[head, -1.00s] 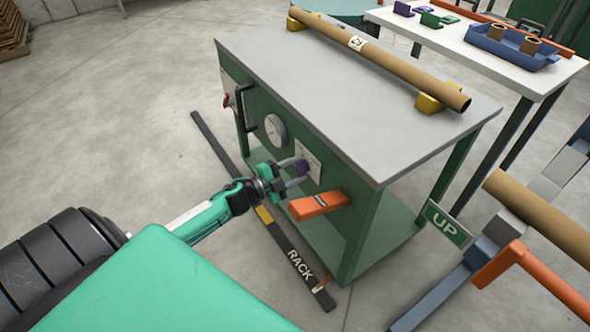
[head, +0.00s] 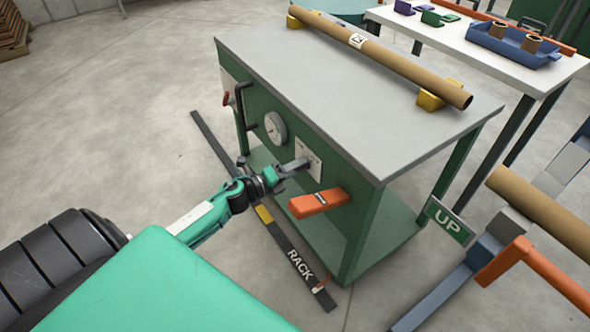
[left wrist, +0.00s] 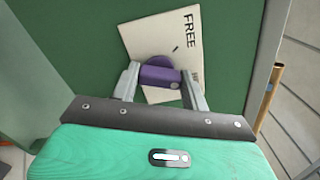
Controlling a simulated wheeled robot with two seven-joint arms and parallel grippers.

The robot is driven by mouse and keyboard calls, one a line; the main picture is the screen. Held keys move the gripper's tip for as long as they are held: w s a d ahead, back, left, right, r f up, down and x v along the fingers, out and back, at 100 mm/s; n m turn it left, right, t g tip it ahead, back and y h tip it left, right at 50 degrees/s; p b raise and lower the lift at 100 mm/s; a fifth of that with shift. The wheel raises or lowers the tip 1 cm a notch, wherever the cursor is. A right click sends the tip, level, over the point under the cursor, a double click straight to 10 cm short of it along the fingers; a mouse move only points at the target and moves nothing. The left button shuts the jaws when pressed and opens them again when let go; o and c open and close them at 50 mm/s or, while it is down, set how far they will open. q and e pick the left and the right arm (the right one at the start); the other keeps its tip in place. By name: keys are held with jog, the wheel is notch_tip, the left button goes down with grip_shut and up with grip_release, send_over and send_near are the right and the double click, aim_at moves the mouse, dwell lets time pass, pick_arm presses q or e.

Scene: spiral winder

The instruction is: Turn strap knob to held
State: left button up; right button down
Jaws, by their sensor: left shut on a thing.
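The strap knob (left wrist: 160,77) is purple and sits on a pale label plate (left wrist: 168,35) marked FREE on the green panel. A second word on the plate is mostly hidden by my gripper. In the left wrist view my left gripper (left wrist: 161,80) has one finger on each side of the knob and is shut on it. In the head view my left gripper (head: 297,167) reaches the plate (head: 311,158) on the cabinet's front, and its fingers mostly cover the knob. My right gripper is not in view.
An orange handle (head: 319,203) sticks out just right of and below the knob. A round gauge (head: 275,128) and a black handle (head: 241,108) are to the left. A cardboard tube (head: 400,67) lies on the grey cabinet top (head: 300,75). A RACK floor strip (head: 290,255) runs below.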

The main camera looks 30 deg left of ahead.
pick_arm(q)
jog(key=shift+f+m+b, duration=0.1)
jog(key=shift+m+b, duration=0.4)
jog(key=shift+m, duration=1.1)
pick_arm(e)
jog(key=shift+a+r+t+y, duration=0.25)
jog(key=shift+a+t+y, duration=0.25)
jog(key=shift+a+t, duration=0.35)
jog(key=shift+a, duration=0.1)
pick_arm(q)
jog(key=o, duration=1)
jog(key=shift+s, duration=0.1)
jog(key=shift+v, duration=6.85)
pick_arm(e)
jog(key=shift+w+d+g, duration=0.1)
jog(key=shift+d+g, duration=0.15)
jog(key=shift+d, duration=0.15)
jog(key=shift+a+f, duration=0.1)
